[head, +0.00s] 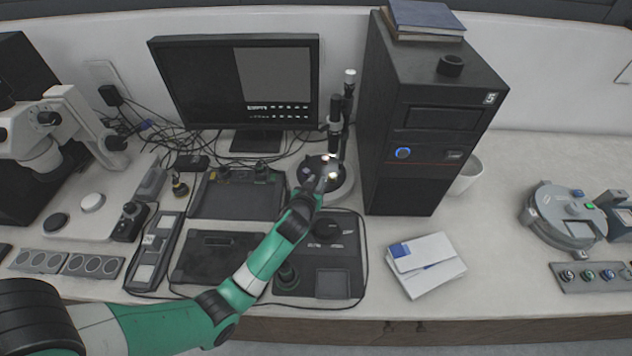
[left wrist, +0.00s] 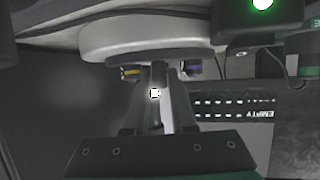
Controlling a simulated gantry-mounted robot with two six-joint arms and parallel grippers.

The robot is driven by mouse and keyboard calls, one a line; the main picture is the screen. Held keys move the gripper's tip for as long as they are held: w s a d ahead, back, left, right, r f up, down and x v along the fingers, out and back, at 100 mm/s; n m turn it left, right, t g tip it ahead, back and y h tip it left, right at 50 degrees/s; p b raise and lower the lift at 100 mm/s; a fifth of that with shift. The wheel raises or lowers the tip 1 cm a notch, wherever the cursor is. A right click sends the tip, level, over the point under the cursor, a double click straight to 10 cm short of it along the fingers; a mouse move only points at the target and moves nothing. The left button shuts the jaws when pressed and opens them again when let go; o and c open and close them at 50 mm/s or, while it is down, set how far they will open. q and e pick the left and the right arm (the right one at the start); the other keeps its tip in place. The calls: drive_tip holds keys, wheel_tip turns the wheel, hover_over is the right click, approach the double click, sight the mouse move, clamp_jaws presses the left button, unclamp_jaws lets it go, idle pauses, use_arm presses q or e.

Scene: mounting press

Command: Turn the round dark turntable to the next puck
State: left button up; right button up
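The round dark turntable (head: 309,168) sits on a pale round base (head: 344,191) between the monitor and the tower case, partly hidden by my left arm. My left gripper (head: 328,175) is at the turntable, with bright spots around its fingers. In the left wrist view, the two fingers (left wrist: 156,75) stand a narrow gap apart, with light showing between them. A pale round disc (left wrist: 150,35) is beyond the tips, and small parts with a yellow mark (left wrist: 130,73) and a purple mark (left wrist: 191,68) flank them. Contact is unclear. My right gripper is out of view.
The black tower case (head: 425,120) stands close right of the turntable, and a thin upright stand (head: 336,125) rises behind it. The monitor (head: 240,85) is behind left. Dark trays (head: 235,200) lie in front left. White booklets (head: 425,262) lie right, with free bench beyond.

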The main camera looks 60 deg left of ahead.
use_arm(q)
drive_tip(key=shift+o, duration=0.2)
drive_tip(key=shift+s, duration=0.1)
drive_tip(key=p+v, duration=0.2)
drive_tip(key=v, duration=0.4)
drive_tip(key=shift+s+d+r, duration=0.2)
drive_tip(key=shift+d, duration=0.05)
drive_tip(key=shift+s+d, duration=0.2)
drive_tip(key=shift+c, duration=0.2)
